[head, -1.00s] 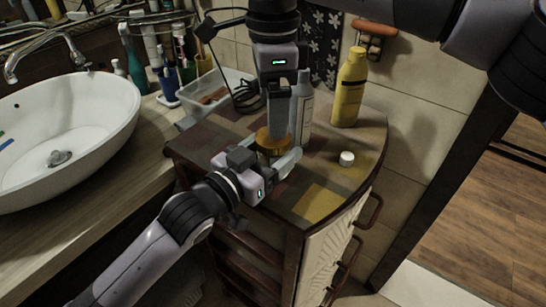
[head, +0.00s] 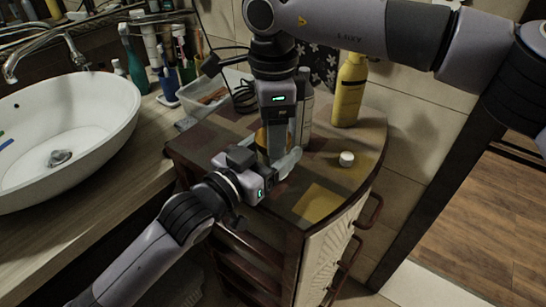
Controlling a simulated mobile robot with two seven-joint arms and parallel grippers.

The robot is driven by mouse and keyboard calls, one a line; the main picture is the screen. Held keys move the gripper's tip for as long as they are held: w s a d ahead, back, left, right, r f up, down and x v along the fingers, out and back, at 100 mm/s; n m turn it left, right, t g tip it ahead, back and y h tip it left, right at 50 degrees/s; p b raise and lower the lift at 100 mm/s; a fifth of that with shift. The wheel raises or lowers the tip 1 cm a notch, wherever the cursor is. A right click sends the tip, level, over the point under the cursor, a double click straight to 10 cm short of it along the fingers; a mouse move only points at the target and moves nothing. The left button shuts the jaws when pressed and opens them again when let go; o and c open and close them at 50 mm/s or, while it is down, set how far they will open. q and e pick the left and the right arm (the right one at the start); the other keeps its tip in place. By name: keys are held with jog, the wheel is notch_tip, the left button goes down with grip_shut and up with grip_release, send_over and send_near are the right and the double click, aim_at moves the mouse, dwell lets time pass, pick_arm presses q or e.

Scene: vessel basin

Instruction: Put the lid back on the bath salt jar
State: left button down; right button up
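An amber-brown round thing, which looks like the lid (head: 261,138), shows as a narrow strip beside my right gripper's finger. My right gripper (head: 278,150) points straight down from above, with a finger in front of the amber thing. Whether it is shut on it cannot be seen. My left gripper (head: 276,168) reaches in from the lower left, low over the cabinet top, its fingers about the spot below the amber thing. It appears closed around the hidden jar.
A pale bottle (head: 305,105) stands close behind my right gripper. A yellow bottle (head: 349,90) and a small white cap (head: 347,159) are to the right on the cabinet top (head: 315,204). A clear bin (head: 232,82) stands behind left. The cabinet's front right is clear.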

jog(key=m, duration=0.5)
jog(key=o, duration=1.2)
jog(key=shift+o, duration=0.2)
notch_tip(320, 180, up, 12)
pick_arm(q)
grip_release()
